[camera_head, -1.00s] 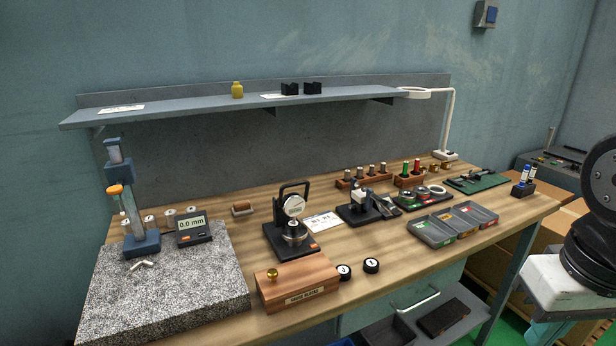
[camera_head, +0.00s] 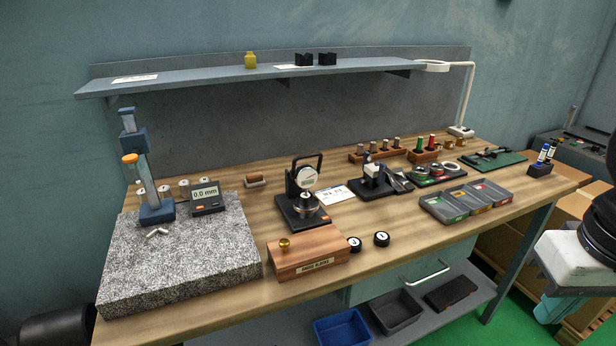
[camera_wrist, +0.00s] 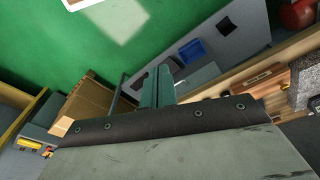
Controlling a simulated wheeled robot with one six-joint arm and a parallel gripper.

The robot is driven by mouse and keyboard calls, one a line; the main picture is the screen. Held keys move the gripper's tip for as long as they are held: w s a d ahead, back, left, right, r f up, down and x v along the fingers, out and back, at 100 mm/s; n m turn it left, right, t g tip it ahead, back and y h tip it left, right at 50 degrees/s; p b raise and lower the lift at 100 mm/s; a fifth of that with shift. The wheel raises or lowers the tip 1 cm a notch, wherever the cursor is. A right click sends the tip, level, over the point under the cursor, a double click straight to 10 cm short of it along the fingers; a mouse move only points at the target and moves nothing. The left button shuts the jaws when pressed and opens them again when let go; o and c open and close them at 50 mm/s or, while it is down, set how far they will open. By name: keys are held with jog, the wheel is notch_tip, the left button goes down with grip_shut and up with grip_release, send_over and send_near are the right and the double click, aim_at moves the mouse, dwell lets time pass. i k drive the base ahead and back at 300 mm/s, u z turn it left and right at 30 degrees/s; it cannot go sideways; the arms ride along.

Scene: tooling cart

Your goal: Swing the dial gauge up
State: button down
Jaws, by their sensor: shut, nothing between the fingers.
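The dial gauge (camera_head: 308,178) has a round white face and sits on a black stand with a dark loop-shaped frame behind it, near the middle of the bench. A round metal piece (camera_head: 306,201) is under the gauge on the black base. I cannot tell whether they touch. My gripper (camera_wrist: 158,68) shows in the wrist view as two narrow fingers side by side, shut and empty. It points down past the bench front, well away from the gauge, which is out of the wrist view. In the head view only part of my arm shows at the right edge.
A wooden gauge block box (camera_head: 308,252) and two black knobs stand in front of the gauge. A granite plate (camera_head: 180,262) with a height gauge is at left. Trays (camera_head: 466,203) are at right. A shelf (camera_head: 210,75) hangs above. A blue bin (camera_wrist: 193,50) sits below the bench.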

aim_at(305, 176)
jog(key=u, duration=0.5)
jog(key=k, duration=0.6)
jog(key=u, duration=1.05)
jog(key=i, duration=0.65)
jog(key=z, duration=0.6)
jog(key=i, duration=0.55)
jog(key=z, duration=0.65)
